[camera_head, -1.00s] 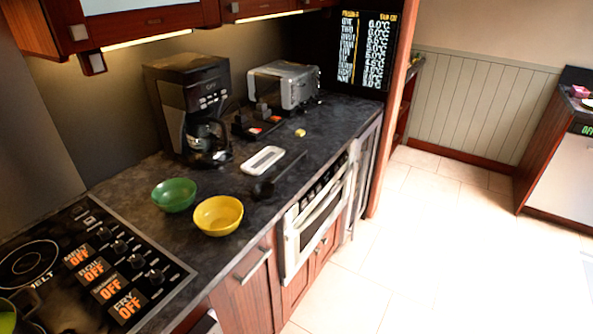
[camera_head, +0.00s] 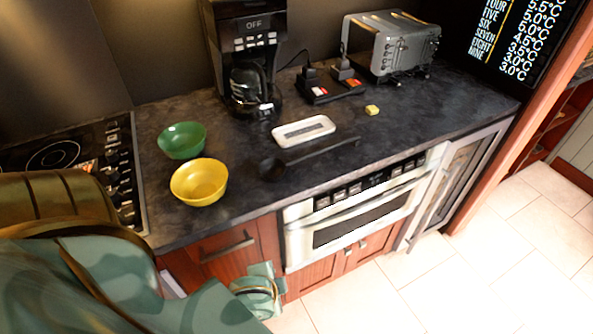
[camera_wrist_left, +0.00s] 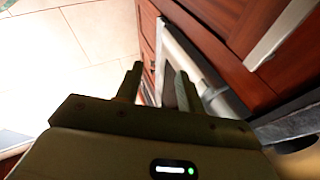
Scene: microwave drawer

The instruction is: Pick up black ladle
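The black ladle (camera_head: 318,153) lies flat on the dark countertop (camera_head: 420,125), its bowl end at the left near the yellow bowl and its handle pointing right. My left gripper (camera_head: 268,280) is low in front of the cabinet drawer, below the counter's front edge and apart from the ladle. In the left wrist view my left gripper (camera_wrist_left: 158,88) has its two fingers spread with nothing between them. The ladle is not clearly visible there. My right gripper is in neither current view.
A yellow bowl (camera_head: 199,182) and a green bowl (camera_head: 182,140) stand left of the ladle, with a white dish (camera_head: 304,131) behind it. A yellow block (camera_head: 372,110) lies farther right. The microwave drawer (camera_head: 352,212) and a drawer handle (camera_head: 228,247) are below the counter edge.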

